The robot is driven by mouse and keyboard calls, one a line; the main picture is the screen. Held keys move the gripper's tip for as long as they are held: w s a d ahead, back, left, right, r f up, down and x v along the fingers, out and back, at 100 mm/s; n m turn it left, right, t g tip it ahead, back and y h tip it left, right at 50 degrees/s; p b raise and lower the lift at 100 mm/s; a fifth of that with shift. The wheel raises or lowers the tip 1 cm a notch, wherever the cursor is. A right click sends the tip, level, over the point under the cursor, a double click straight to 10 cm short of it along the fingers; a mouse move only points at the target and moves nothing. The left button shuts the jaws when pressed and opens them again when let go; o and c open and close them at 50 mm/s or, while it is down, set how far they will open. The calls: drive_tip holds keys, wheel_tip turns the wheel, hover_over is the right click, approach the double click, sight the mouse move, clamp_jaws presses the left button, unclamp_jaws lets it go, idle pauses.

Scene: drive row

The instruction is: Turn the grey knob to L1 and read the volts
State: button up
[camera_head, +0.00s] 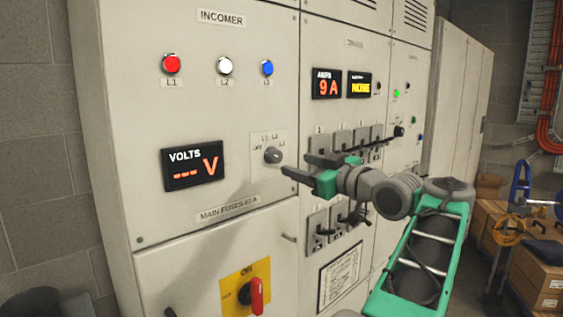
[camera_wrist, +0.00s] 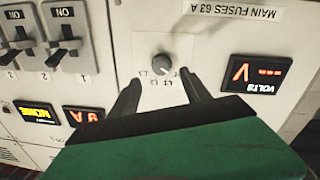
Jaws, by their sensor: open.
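The grey knob (camera_head: 273,156) sits on a pale plate on the incomer panel, with small position marks around its upper side. It also shows in the wrist view (camera_wrist: 161,63), upside down there. I cannot tell exactly which mark its pointer faces. The volts display (camera_head: 193,166) left of it shows red dashes and a V, no number; it also shows in the wrist view (camera_wrist: 257,74). My gripper (camera_head: 296,164) is open and empty, just right of the knob in the head view. In the wrist view its fingers (camera_wrist: 160,77) spread either side below the knob, apparently apart from it.
Red, white and blue lamps (camera_head: 225,66) are above. Black breaker switches (camera_head: 342,141) stand right of the knob, close behind my arm. A red-handled isolator (camera_head: 257,294) on yellow is below. Boxes (camera_head: 538,275) stand at the right.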

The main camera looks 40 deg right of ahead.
sight(278, 158)
drive_tip(key=w+p, duration=0.1)
drive_tip(key=w, duration=0.6)
drive_tip(key=shift+w+p, duration=0.35)
clamp_jaws()
